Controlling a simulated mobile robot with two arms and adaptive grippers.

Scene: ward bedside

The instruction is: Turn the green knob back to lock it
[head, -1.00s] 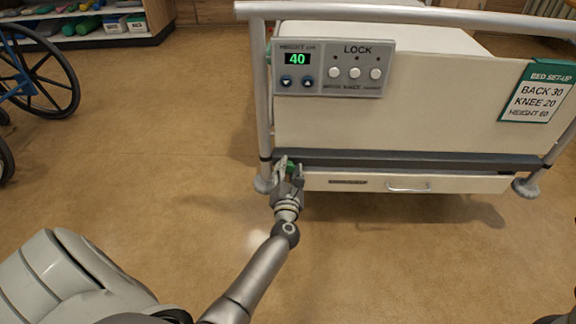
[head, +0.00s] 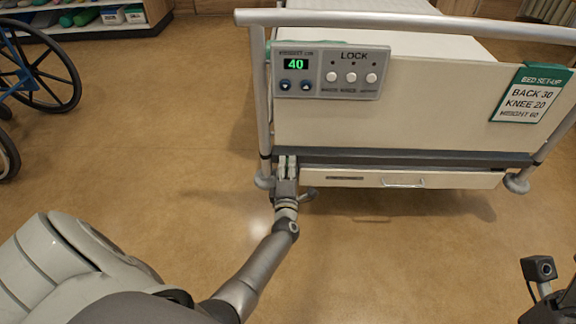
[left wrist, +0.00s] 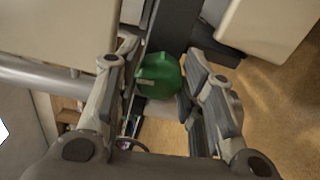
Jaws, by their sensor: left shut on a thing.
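The green knob (left wrist: 160,76) is at the lower left corner of the bed end, seen in the left wrist view between the two fingers of my left gripper (head: 287,161). That gripper is shut on the knob, with one finger on each side. In the head view the gripper covers most of the knob. A pale mark shows on the knob's face; its exact turn angle I cannot tell. My right gripper is not in view; only part of my right arm shows at the lower right of the head view.
The bed end carries a control panel (head: 327,71) reading 40 with LOCK buttons, and a set-up card (head: 531,94). A drawer (head: 360,179) lies right of the gripper. A wheelchair (head: 40,75) stands at the left. The floor (head: 150,160) between is clear.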

